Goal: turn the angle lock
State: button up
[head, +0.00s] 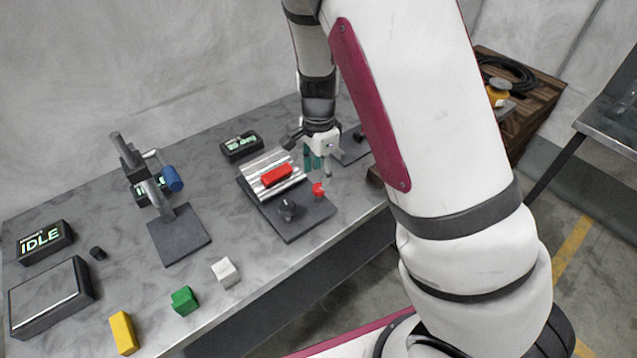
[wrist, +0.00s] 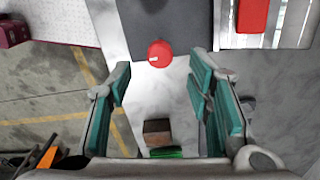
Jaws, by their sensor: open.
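The tilting fixture has a dark base plate (head: 299,221), a ribbed silver plate (head: 262,162) with a red block (head: 276,175) on it, and a black knob (head: 288,208). A red round knob (head: 319,188) is at its right edge; which knob is the angle lock is not labelled. My gripper (head: 316,165) is open and empty above the fixture's right side, close to the red knob. In the wrist view the red knob (wrist: 160,53) lies just ahead of the gap between my teal-padded fingers (wrist: 161,72), not visibly touching either. The red block (wrist: 252,14) is at upper right.
A display (head: 241,146) reading about 35 deg stands behind the fixture. White (head: 225,272), green (head: 185,301) and yellow (head: 123,333) blocks lie along the front edge.

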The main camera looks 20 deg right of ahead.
aim_at(319, 187)
jog(key=shift+f, duration=2.35)
grip_shut()
